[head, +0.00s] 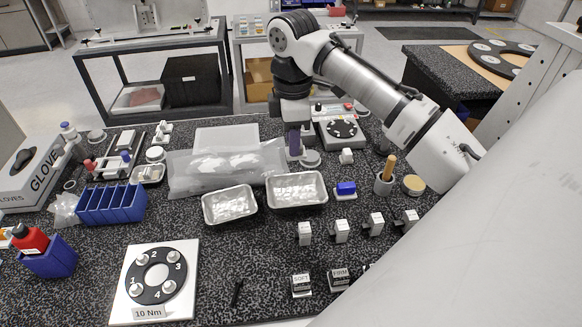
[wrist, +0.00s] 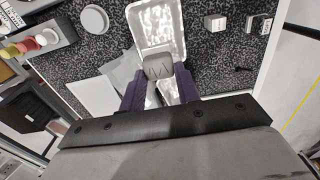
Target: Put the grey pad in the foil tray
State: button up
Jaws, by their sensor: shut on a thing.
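My gripper (wrist: 158,80) has two purple fingers, and in the wrist view they are shut on the grey pad (wrist: 157,66), a small rounded block. The foil tray (wrist: 134,22) shows below and beyond the pad, and the pad overlaps it in that view. In the head view my gripper (head: 294,143) points down behind the trays. Two shiny foil trays stand there side by side, one at the right (head: 297,204) and one at the left (head: 230,219). I cannot clearly pick out the pad in the head view.
A clear plastic bag (head: 185,175) lies behind the left tray. A blue block (head: 346,188) and a grey cup with a wooden handle (head: 384,183) stand to the right. Several small blocks (head: 305,233) stand in front. A numbered plate (head: 185,300) lies at front left.

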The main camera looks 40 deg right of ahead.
notch_tip(320, 180, down, 14)
jog(key=b, duration=1.1)
jog(key=shift+f+b, duration=0.15)
jog(key=shift+b, duration=0.2)
jog(key=shift+f, duration=0.15)
jog(key=o, duration=1)
jog(key=shift+c, duration=0.2)
notch_tip(320, 180, up, 12)
jog(key=shift+r+b, duration=0.15)
jog(key=shift+b, duration=0.25)
